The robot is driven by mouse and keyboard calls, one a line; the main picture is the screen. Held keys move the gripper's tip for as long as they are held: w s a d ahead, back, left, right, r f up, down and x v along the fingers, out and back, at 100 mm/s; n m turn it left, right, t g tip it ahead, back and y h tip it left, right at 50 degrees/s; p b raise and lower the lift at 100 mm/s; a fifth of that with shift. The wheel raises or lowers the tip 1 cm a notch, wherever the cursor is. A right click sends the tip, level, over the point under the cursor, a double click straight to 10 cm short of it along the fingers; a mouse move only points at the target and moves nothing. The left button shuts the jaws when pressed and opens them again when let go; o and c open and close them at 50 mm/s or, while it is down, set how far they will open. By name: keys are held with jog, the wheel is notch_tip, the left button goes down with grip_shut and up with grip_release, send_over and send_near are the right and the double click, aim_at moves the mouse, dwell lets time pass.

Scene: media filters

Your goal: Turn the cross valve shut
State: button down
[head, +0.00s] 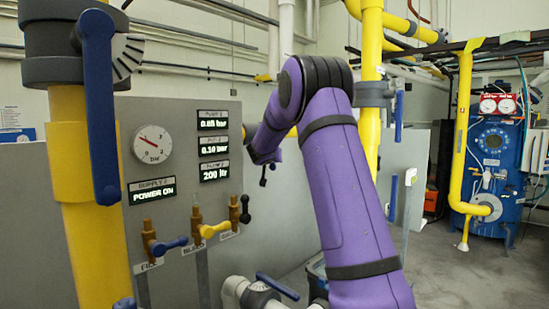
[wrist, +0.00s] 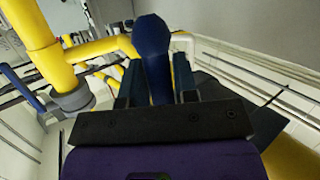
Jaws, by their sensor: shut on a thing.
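In the wrist view a blue lever handle (wrist: 152,50) with a rounded end stands between the two fingers of my gripper (wrist: 158,85), which is shut on it. I take this handle to be the cross valve's; the valve body under it is hidden by my gripper.
A large blue lever (head: 98,105) hangs on the near left yellow pipe (head: 90,200). The grey panel has a round gauge (head: 152,144) and several small valves. Another blue lever (head: 278,286) sits low on white piping. In the wrist view a yellow pipe (wrist: 40,40) runs close at left.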

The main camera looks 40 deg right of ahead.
jog(key=shift+a+m+g+y, duration=0.3)
jog(key=shift+a+m+y, duration=0.1)
jog(key=shift+a+y, duration=0.25)
jog(key=shift+a, duration=0.15)
jog(key=c, duration=0.9)
grip_release()
jog(key=v, duration=1.1)
